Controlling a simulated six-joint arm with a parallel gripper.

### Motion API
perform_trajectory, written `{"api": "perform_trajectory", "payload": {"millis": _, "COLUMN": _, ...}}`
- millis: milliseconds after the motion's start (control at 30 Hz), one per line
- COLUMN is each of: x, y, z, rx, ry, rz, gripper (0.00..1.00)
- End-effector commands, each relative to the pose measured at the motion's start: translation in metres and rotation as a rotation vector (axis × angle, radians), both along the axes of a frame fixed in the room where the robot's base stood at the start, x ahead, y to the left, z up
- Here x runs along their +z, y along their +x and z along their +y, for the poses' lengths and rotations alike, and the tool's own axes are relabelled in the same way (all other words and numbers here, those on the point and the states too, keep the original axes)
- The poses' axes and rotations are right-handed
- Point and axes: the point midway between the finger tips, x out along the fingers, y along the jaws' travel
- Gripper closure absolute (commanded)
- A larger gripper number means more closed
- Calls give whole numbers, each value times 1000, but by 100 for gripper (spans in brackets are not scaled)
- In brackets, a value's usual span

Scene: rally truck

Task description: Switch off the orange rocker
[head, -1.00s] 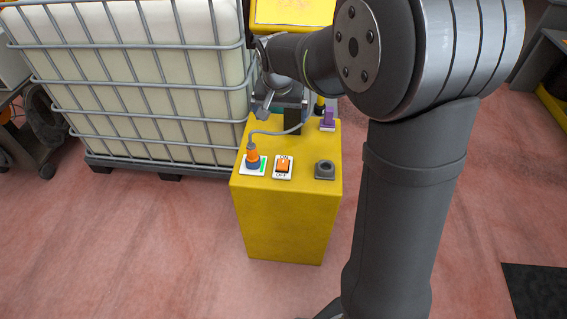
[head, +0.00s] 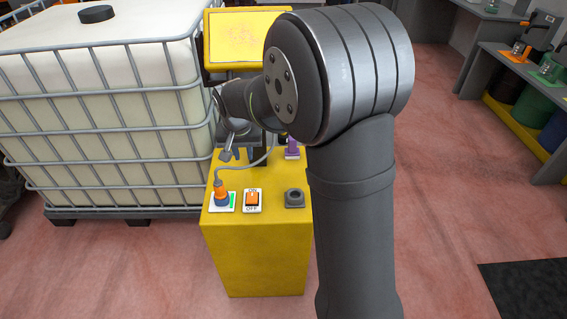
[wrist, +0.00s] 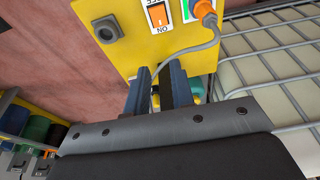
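The orange rocker (head: 252,199) sits on a white plate on top of the yellow box, with ON printed at its far end and OFF at its near end. I cannot tell surely which end is pressed down. The rocker also shows at the top of the wrist view (wrist: 158,15). My gripper (head: 228,155) is above the far left part of the box, beyond the rocker and apart from it. In the wrist view my gripper (wrist: 160,72) has its two fingers apart, with nothing held between them. My arm hides part of the box's right side in the head view.
An orange plug (head: 221,190) with a grey cable (head: 247,164) stands left of the rocker. A dark round socket (head: 294,198) is to its right and a purple part (head: 292,147) farther back. A caged white tank (head: 105,140) stands close on the left. A yellow panel (head: 225,45) rises behind.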

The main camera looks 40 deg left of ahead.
Motion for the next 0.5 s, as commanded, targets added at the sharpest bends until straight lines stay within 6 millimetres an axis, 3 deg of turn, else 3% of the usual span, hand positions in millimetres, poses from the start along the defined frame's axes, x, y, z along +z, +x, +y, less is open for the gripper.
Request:
{"api": "perform_trajectory", "payload": {"millis": 33, "x": -19, "y": 3, "z": 3, "rx": -1, "ry": -8, "rz": 4, "gripper": 88}}
{"api": "perform_trajectory", "payload": {"millis": 100, "x": -39, "y": 7, "z": 6, "rx": -1, "ry": -8, "rz": 6, "gripper": 100}}
{"api": "perform_trajectory", "payload": {"millis": 200, "x": -63, "y": 11, "z": 10, "rx": -1, "ry": -9, "rz": 8, "gripper": 100}}
{"api": "perform_trajectory", "payload": {"millis": 333, "x": -81, "y": 13, "z": 12, "rx": -1, "ry": -8, "rz": 9, "gripper": 100}}
{"api": "perform_trajectory", "payload": {"millis": 500, "x": -88, "y": 14, "z": 13, "rx": -1, "ry": -7, "rz": 10, "gripper": 100}}
